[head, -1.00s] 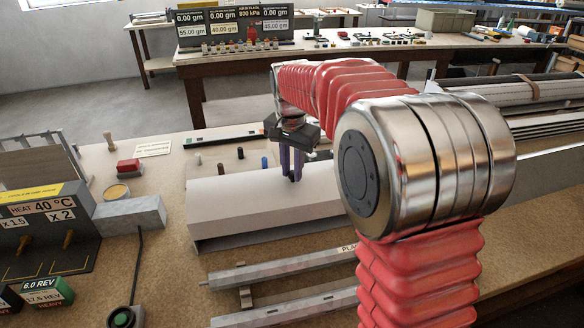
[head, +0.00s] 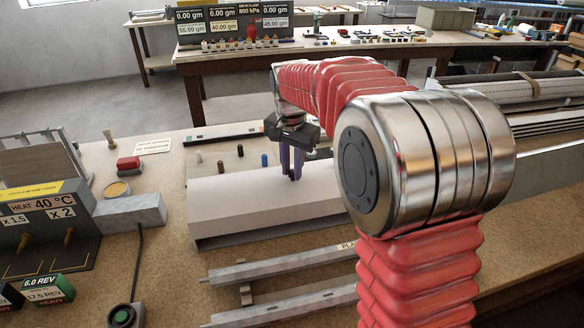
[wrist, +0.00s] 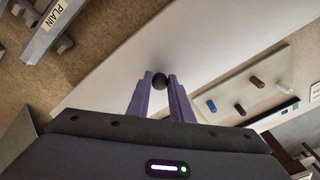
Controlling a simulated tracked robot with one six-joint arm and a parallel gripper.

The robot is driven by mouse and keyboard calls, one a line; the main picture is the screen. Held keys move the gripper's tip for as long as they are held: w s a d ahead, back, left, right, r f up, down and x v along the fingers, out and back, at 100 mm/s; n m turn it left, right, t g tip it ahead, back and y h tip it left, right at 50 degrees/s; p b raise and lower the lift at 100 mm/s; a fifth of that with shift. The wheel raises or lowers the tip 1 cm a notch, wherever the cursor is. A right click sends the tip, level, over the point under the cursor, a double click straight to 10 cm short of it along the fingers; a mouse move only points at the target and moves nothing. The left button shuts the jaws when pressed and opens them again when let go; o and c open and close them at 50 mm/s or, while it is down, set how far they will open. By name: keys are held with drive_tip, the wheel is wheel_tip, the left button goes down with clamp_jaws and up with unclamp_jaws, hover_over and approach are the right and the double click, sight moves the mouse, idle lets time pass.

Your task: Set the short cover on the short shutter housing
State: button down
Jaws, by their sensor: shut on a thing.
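The short cover (head: 245,196) is a long white shell, lying lengthwise on the bench under my gripper. It fills the middle of the wrist view as a plain white surface (wrist: 115,75). My gripper (head: 295,177) points down over its top with purple fingers. In the wrist view, my gripper (wrist: 159,80) is shut on a small dark round knob (wrist: 159,83) on the white surface. I cannot make out the short shutter housing separately from the white shell, nor tell whether a gap lies under the cover. My arm hides the shell's right end.
Grey rails (head: 280,268) lie in front of the shell, one with a PLAIN label (head: 347,245). Several small pegs, one blue (head: 264,160), stand behind it. A grey block (head: 130,210) and a control box (head: 45,235) are at left. Bare bench shows between.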

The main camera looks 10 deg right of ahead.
sight(292, 186)
drive_tip(key=shift+f, duration=0.3)
drive_tip(key=c, duration=1.5)
unclamp_jaws()
drive_tip(key=shift+r, duration=0.1)
drive_tip(key=r, duration=0.4)
drive_tip(key=s+r, duration=0.1)
drive_tip(key=r, duration=0.8)
drive_tip(key=shift+s+a+r, duration=0.25)
drive_tip(key=shift+s+r, duration=0.05)
